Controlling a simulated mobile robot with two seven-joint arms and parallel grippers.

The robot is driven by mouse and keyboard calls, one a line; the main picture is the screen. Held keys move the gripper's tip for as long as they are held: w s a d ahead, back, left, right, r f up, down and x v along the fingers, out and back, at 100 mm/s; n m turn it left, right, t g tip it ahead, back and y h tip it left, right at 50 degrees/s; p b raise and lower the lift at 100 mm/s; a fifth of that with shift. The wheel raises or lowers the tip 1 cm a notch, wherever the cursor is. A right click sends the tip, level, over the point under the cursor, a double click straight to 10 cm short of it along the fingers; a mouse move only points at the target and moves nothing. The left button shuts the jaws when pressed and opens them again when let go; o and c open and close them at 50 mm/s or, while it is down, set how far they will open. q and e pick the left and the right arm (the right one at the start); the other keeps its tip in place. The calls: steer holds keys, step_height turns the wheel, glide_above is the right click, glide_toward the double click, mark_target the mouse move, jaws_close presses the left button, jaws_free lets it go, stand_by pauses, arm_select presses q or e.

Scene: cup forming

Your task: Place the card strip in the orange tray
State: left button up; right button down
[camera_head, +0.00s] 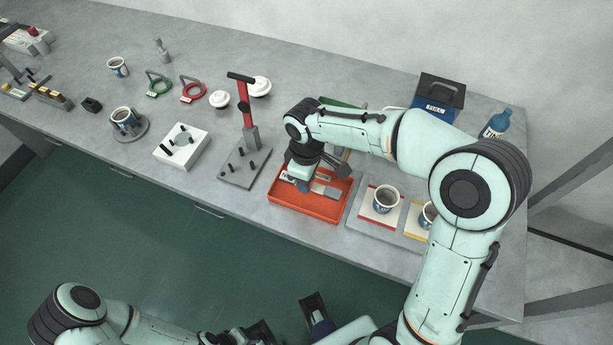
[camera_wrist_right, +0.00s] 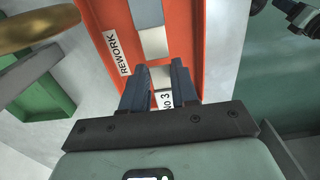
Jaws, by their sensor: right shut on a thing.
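The orange tray (camera_head: 306,211) sits near the front edge of the bench. It also shows in the right wrist view (camera_wrist_right: 188,30), with a REWORK label on its wall. My right gripper (camera_head: 303,184) points down over the tray. In the wrist view its dark fingers (camera_wrist_right: 159,82) are shut on a grey-and-white banded strip, the card strip (camera_wrist_right: 152,40), which lies along the tray's length. Whether the strip touches the tray floor is unclear. My left gripper (camera_head: 318,316) is low at the bottom edge, away from the bench; its jaw opening is unclear.
A grey board with cups (camera_head: 385,199) on coloured cards stands just right of the tray. A grey stand with a red post (camera_head: 247,112) is to its left. A green tray (camera_wrist_right: 42,100) lies close beside it. A blue bottle (camera_head: 497,124) stands at the back right.

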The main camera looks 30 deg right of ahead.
steer(key=shift+f+b, duration=1.25)
steer(key=shift+f, duration=0.65)
stand_by(0.8)
stand_by(0.5)
steer(key=shift+c, duration=1.5)
jaws_free()
steer(key=shift+r, duration=0.15)
steer(key=shift+r+p, duration=1.3)
steer(key=shift+r, duration=0.1)
steer(key=shift+r+p, duration=2)
steer(key=shift+r, duration=0.55)
